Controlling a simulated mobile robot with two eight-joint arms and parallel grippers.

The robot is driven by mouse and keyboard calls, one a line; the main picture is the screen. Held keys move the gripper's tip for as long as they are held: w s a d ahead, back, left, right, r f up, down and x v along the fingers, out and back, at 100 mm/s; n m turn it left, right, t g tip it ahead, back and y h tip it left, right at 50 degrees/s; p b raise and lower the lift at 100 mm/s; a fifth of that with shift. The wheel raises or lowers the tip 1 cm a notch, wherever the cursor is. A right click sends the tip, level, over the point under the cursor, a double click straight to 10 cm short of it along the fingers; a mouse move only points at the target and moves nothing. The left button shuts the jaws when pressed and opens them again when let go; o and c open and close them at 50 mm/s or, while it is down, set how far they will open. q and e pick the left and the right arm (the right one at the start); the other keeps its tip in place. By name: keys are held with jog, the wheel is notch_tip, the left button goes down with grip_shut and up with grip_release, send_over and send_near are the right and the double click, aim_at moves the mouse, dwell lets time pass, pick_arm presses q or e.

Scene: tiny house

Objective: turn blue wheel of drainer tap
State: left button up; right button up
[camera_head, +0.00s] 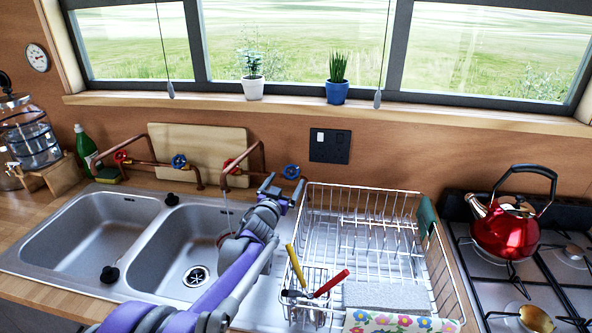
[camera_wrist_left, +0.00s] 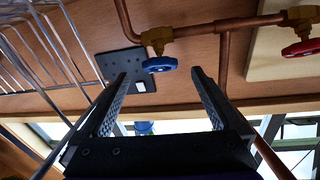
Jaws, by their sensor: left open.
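The blue wheel (camera_head: 291,171) of the tap by the drainer is on the copper pipework at the wall, just left of the dish rack. In the left wrist view, the blue wheel (camera_wrist_left: 160,65) sits on a brass valve, framed between my fingertips and a little beyond them. My left gripper (camera_head: 283,189) is open and empty, close in front of the wheel and slightly below it in the head view. Its two fingers (camera_wrist_left: 158,75) are spread wide in the wrist view, with no visible contact. My right gripper is in neither view.
A wire dish rack (camera_head: 436,262) stands right of my left arm, holding utensils. This tap's red wheel (camera_head: 232,167) is to the left. Another tap has a blue wheel (camera_head: 179,161) and a red wheel (camera_head: 121,157). A black socket (camera_head: 330,146) is on the wall.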

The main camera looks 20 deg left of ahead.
aim_at(294, 171)
pick_arm(q)
jog(key=w, duration=0.6)
jog(key=w+a+p, duration=0.1)
jog(key=w, duration=0.1)
jog(key=shift+w, duration=0.4)
jog(key=shift+r, duration=0.1)
jog(key=shift+c, duration=0.2)
jog(key=c, duration=1.3)
jog(key=shift+f+m+h+b, duration=0.25)
jog(key=shift+m+h+b, duration=0.55)
jog(key=shift+b, duration=0.5)
jog(key=shift+c, duration=0.2)
jog(key=shift+d+m+h+b, duration=0.15)
jog(key=shift+m+h+b, duration=0.65)
jog(key=shift+m, duration=0.1)
jog(key=shift+d+m+g+h, duration=0.1)
jog(key=shift+m+g+h, duration=0.2)
jog(key=shift+m+h, duration=0.45)
jog(key=shift+d+m+g+h, duration=0.25)
jog(key=shift+m+g+h, duration=0.15)
jog(key=shift+m+h, duration=0.6)
jog(key=shift+m, duration=0.45)
